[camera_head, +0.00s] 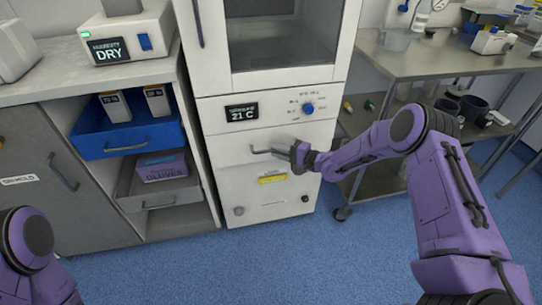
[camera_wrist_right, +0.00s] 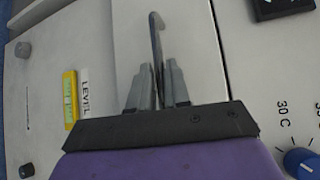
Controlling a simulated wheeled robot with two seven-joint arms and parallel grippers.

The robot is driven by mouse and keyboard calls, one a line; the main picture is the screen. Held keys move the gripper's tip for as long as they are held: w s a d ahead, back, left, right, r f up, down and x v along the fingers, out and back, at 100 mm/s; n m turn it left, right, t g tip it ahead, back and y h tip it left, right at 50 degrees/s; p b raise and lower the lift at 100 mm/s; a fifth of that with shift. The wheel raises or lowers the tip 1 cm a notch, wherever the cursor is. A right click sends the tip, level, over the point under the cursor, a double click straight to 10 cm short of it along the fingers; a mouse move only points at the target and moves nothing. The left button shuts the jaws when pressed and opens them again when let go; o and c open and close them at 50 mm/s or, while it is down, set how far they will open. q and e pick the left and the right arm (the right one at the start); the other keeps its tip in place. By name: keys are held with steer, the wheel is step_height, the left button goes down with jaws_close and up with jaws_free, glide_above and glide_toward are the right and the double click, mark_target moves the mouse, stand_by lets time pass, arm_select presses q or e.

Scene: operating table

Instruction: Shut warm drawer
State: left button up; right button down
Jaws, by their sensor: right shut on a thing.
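The warm drawer (camera_head: 232,158) is a pale front panel in the white cabinet, below the 21 C display. It looks flush or nearly flush with the cabinet; I cannot tell whether a small gap is left. Its metal bar handle (camera_head: 262,151) sticks out from the front. My right gripper (camera_head: 300,153) is shut on the right part of this handle. In the right wrist view, the handle (camera_wrist_right: 156,40) runs between the two fingers of my right gripper (camera_wrist_right: 158,82). My left gripper is out of view; only part of that arm shows at the lower left.
The control panel has a display (camera_head: 242,113) and a blue knob (camera_head: 309,108). A yellow level (camera_head: 272,179) sits below the drawer. A blue bin (camera_head: 125,137) and a grey bin (camera_head: 160,194) stand at left. A metal cart (camera_head: 440,62) stands at right. Blue floor is clear in front.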

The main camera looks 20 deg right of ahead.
steer(key=c, duration=1.5)
jaws_free()
steer(key=shift+w+r, duration=0.15)
steer(key=shift+r, duration=0.1)
steer(key=o, duration=0.3)
steer(key=shift+w+f, duration=0.1)
steer(key=shift+f, duration=0.1)
steer(key=shift+o, duration=0.2)
steer(key=shift+d, duration=0.1)
steer(key=p+v, duration=0.1)
steer(key=v, duration=0.9)
steer(key=shift+s+p, duration=0.25)
steer(key=shift+p, duration=0.15)
steer(key=shift+d, duration=0.1)
